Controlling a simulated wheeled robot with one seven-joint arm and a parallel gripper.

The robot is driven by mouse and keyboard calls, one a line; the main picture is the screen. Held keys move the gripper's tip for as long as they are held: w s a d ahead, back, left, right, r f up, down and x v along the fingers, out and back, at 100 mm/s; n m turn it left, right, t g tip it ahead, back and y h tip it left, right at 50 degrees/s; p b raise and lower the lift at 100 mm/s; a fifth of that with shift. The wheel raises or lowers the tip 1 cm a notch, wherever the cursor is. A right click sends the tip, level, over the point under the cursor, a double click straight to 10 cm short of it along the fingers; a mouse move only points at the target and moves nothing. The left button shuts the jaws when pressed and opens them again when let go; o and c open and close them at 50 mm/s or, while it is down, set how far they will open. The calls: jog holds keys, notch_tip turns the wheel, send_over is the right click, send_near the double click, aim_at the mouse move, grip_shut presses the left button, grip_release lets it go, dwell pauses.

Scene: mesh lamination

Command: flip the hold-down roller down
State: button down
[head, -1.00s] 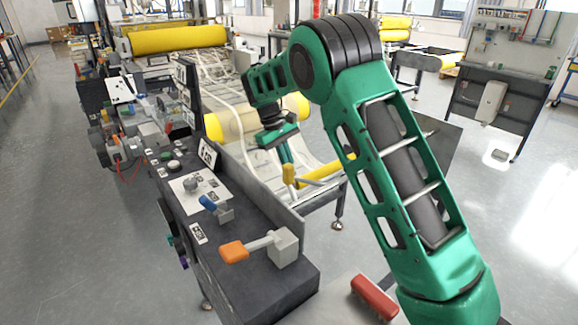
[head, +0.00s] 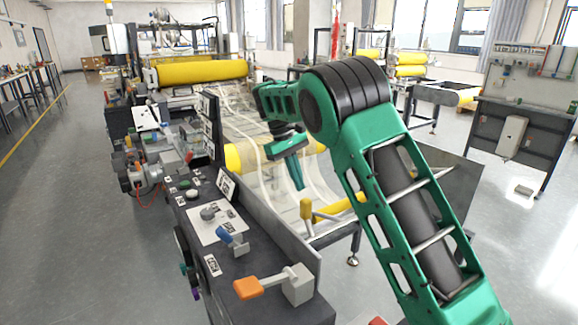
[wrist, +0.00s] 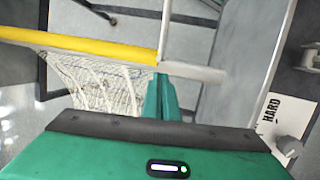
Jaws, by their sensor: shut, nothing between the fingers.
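A thin yellow roller (head: 340,209), which I take to be the hold-down roller, lies across the near end of the mesh web (head: 262,190). A short upright yellow grip (head: 306,208) stands at its left end, beside the dark side panel. In the wrist view the yellow bar (wrist: 85,43) crosses the upper left and meets a pale grey bar (wrist: 198,71). My gripper (head: 298,185) hangs above the web, just above and left of the yellow grip. Its fingers (wrist: 160,82) are closed and empty, with tips appearing close to the bar; contact cannot be told.
The dark console (head: 265,262) on the near left carries an orange-handled lever (head: 262,287), a blue-handled lever (head: 228,236) and a knob (head: 208,213). A larger yellow-ended roller (head: 233,158) lies behind my gripper.

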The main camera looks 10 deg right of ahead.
jog(key=v, duration=0.6)
jog(key=shift+w+a+r, duration=0.2)
jog(key=shift+w+r, duration=0.05)
jog(key=shift+w, duration=0.15)
jog(key=s+d+r+m+y, duration=0.1)
jog(key=s+d+r+m, duration=0.15)
jog(key=s+d, duration=0.8)
jog(key=s+d+r+m+y, duration=0.1)
jog(key=s+d+m, duration=0.3)
jog(key=s+d, duration=0.7)
jog(key=s+d+f+m+t, duration=0.1)
jog(key=s+f, duration=0.3)
jog(key=s, duration=1)
jog(key=s+d+f+m+y, duration=0.1)
jog(key=s+f+m, duration=0.2)
jog(key=s, duration=1.1)
notch_tip(320, 180, down, 3)
jog(key=shift+r+t, duration=0.15)
jog(key=shift+t, duration=0.25)
